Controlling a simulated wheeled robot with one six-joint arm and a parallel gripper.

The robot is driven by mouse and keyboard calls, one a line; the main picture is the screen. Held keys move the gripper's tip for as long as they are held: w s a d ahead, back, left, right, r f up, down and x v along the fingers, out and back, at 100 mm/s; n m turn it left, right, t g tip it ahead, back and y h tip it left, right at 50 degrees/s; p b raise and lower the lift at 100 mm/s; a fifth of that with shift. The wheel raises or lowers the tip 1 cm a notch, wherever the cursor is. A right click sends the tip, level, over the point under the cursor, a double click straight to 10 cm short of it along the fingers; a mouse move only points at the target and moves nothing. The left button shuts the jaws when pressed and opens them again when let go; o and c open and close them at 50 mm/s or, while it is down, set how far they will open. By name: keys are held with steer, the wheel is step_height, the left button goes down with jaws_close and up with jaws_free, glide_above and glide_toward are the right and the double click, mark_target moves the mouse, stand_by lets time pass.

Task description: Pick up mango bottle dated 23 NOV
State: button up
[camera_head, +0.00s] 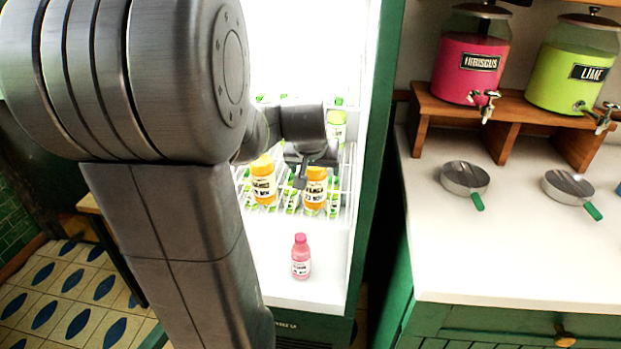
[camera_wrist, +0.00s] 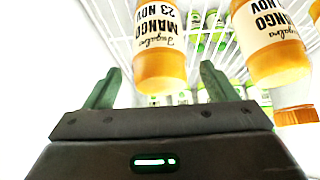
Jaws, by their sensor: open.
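An orange mango bottle (camera_wrist: 160,66) with a cream label reading MANGO 23 NOV stands inverted in the wrist view, between my fingers in that picture. It appears to be the right orange bottle (camera_head: 315,194) on the wire shelf in the head view. My gripper (camera_wrist: 158,88) is open and empty, its two fingers on either side of the bottle's near end. Whether they touch it cannot be told. In the head view my gripper (camera_head: 305,170) is by the top of that bottle and partly hides it.
Another mango bottle (camera_wrist: 268,45), its date cut off, stands close beside; it is the left orange bottle (camera_head: 263,186) in the head view. A pink bottle (camera_head: 301,258) stands in front. The fridge's green side (camera_head: 378,130) is at right.

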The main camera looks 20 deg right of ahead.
steer(key=c, duration=1.3)
steer(key=shift+r, duration=0.15)
steer(key=shift+c, duration=0.2)
